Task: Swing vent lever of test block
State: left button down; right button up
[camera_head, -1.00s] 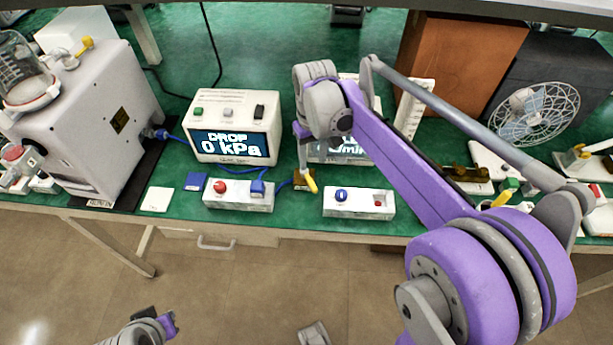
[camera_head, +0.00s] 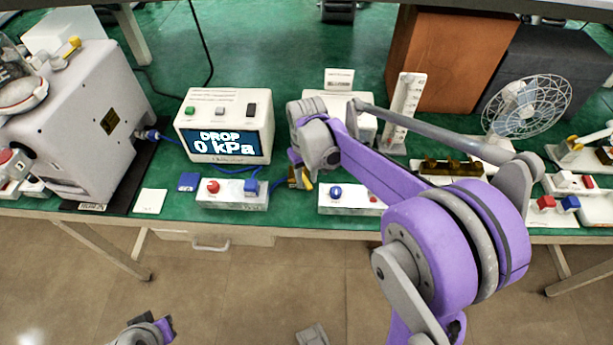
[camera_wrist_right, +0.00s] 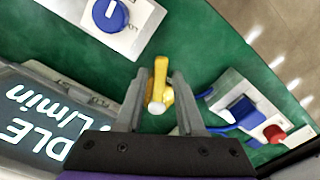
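The test block is a small brass-coloured block (camera_head: 293,183) on the green bench, mostly hidden behind my right gripper (camera_head: 299,170) in the head view. Its yellow vent lever (camera_head: 307,187) shows beside the fingers. In the right wrist view the yellow lever (camera_wrist_right: 160,68), with a pale round end, lies between the two grey fingers of my right gripper (camera_wrist_right: 161,76). The fingers are apart, with visible gaps around the lever; contact cannot be made out. My left gripper (camera_head: 166,326) is only partly in view at the bottom left, away from the bench.
A white box with a red button and blue connector (camera_head: 232,194) stands left of the block; one with a blue knob (camera_head: 350,200) stands right. A display reading "DROP 0 kPa" (camera_head: 225,145) is behind left. A blue tube runs near the block. A wire fan (camera_head: 527,103) stands farther right.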

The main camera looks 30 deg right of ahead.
grip_shut()
dwell(1.2)
